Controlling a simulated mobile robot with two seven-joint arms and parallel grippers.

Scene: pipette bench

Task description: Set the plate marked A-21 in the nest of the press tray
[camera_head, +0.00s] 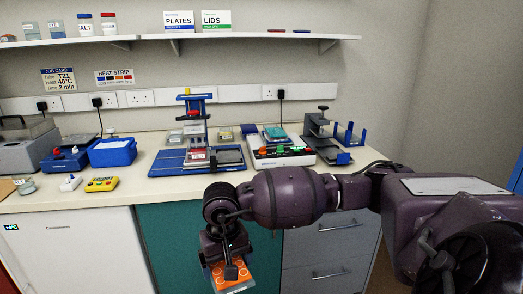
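My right arm comes in from the right, and its gripper (230,262) is low in front of the bench. It appears shut on a plate with an orange top marked with pale circles (228,276). Any mark on that plate is too small to read. The blue press (195,108) stands on the bench with its blue tray (170,165) at its base. A plate with a red and white label (197,156) sits under the press column. A dark square recess (230,157), perhaps the nest, lies to its right on the tray. My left gripper is not in view.
A white block with coloured buttons (280,153) stands right of the press, with a dark clamp-like device (322,135) beyond. A blue box (112,152) and a yellow device (101,185) are at left. The bench's front strip (160,194) is mostly clear.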

